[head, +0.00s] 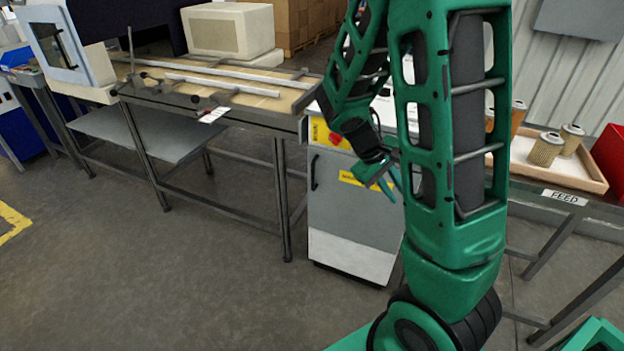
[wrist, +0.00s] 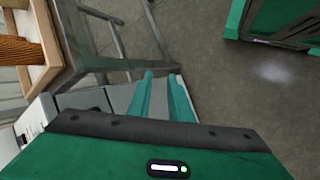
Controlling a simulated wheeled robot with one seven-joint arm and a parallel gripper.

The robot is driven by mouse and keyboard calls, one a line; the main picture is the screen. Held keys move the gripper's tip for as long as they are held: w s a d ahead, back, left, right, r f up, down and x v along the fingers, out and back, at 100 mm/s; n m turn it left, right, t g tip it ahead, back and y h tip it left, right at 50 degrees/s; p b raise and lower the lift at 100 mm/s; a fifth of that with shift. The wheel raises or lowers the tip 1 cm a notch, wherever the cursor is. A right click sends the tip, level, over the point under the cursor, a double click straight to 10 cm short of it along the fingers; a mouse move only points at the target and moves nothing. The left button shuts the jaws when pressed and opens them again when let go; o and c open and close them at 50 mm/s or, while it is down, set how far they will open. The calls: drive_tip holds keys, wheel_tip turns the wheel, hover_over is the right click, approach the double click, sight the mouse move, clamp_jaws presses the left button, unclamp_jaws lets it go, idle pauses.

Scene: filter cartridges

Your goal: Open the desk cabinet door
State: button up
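A grey floor cabinet (head: 350,205) stands in the middle of the head view, with a dark upright handle (head: 314,172) at the left of its front. Its front looks flush and shut. My gripper (head: 390,186) is in front of the cabinet's right part, to the right of the handle. In the wrist view the two teal fingers (wrist: 160,97) stand apart with nothing between them. A pale grey surface, probably the cabinet (wrist: 116,97), shows beside them. My arm hides the cabinet's right side.
At right, a table marked FEED holds a wooden tray (head: 590,180) with filter cartridges. The floor (head: 150,270) in front is clear.

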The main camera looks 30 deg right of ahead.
drive_tip(key=w+f+n+t+h, duration=0.2)
drive_tip(key=w+f+n+h, duration=0.2)
drive_tip(key=w+n, duration=0.3)
drive_tip(key=w+f+n+t+h, duration=0.3)
drive_tip(key=w+f+n+h, duration=0.15)
drive_tip(key=w, duration=0.45)
drive_tip(key=w+a+f+n+t+y, duration=0.3)
drive_tip(key=w+a+f+n+t, duration=0.7)
drive_tip(key=a+n, duration=0.45)
drive_tip(key=n, duration=0.2)
hover_over(313, 188)
drive_tip(key=shift+w+d+r+t, duration=0.1)
drive_tip(key=shift+w+r+t, duration=0.25)
drive_tip(key=shift+r, duration=0.1)
clamp_jaws()
